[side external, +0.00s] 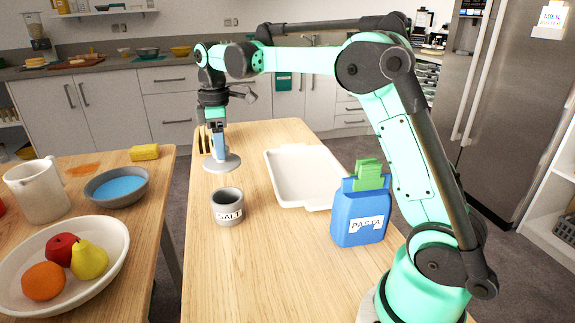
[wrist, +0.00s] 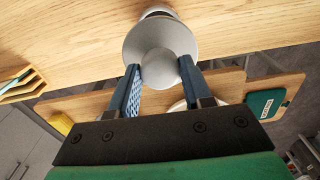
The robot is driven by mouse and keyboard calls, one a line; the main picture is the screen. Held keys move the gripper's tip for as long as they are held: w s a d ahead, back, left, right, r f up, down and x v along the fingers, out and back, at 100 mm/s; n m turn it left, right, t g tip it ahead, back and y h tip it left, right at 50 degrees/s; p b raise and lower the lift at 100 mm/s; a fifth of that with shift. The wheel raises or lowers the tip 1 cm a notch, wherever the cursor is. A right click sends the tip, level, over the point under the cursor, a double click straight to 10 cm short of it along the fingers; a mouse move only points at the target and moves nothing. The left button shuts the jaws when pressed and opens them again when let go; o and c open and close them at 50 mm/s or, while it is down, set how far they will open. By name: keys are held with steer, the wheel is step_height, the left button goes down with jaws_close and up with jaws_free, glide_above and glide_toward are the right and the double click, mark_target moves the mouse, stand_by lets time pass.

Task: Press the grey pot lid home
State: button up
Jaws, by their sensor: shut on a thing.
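The grey pot (side external: 228,208), labelled SALT, stands upright and open-topped on the wooden table. The grey lid (side external: 222,164) is a round disc with a knob, apart from the pot and beyond it in the side view. My gripper (side external: 219,152) points down and is shut on the lid's knob. In the wrist view, my fingers (wrist: 160,70) flank the round knob, with the lid's disc (wrist: 160,33) behind it. A small part of the pot (wrist: 157,11) shows past the disc. How high the lid is above the table is hard to tell.
A white tray (side external: 292,178) lies to the right of the pot, with a blue PASTA bag (side external: 361,215) nearer my base. A yellowish rack-like item (side external: 203,139) is close behind my gripper. The left table holds a fruit bowl (side external: 104,277). Bare wood surrounds the pot.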

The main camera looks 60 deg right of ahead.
mark_target(224, 169)
steer(key=shift+d, duration=0.1)
steer(key=shift+f, duration=2.95)
steer(key=shift+f, duration=1.05)
steer(key=o, duration=1.1)
steer(key=shift+o, duration=0.2)
steer(key=shift+r, duration=2.8)
